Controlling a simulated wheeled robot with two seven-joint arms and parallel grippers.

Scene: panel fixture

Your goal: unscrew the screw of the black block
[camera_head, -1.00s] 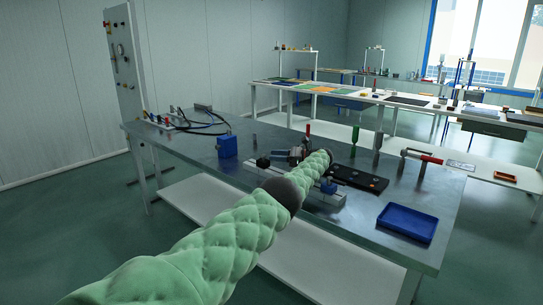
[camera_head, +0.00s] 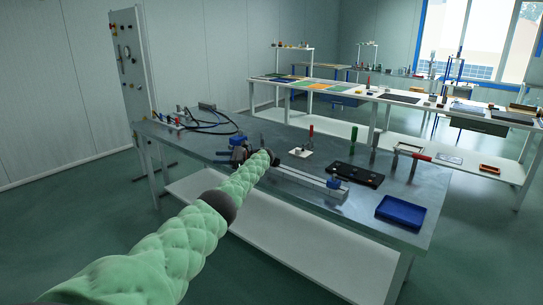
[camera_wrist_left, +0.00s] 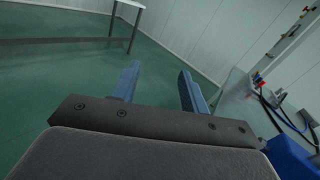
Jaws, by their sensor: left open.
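A small black block (camera_head: 276,161) sits at the left end of the pale rail (camera_head: 305,178) on the metal table in the head view, just right of my green-sleeved left forearm. Its screw is too small to make out. My left gripper (camera_head: 238,155) is left of the black block, over the table's near left part, apart from it and partly hidden by my wrist. In the left wrist view its two blue-grey fingers (camera_wrist_left: 160,72) stand apart with only floor and wall showing between them. My right gripper is in neither view.
A blue box (camera_head: 237,141) stands behind my left gripper; a blue box (camera_wrist_left: 292,158) also shows at the wrist view's right edge. A black plate (camera_head: 356,174) and blue tray (camera_head: 400,212) lie right. Cables (camera_head: 215,122) lie behind.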

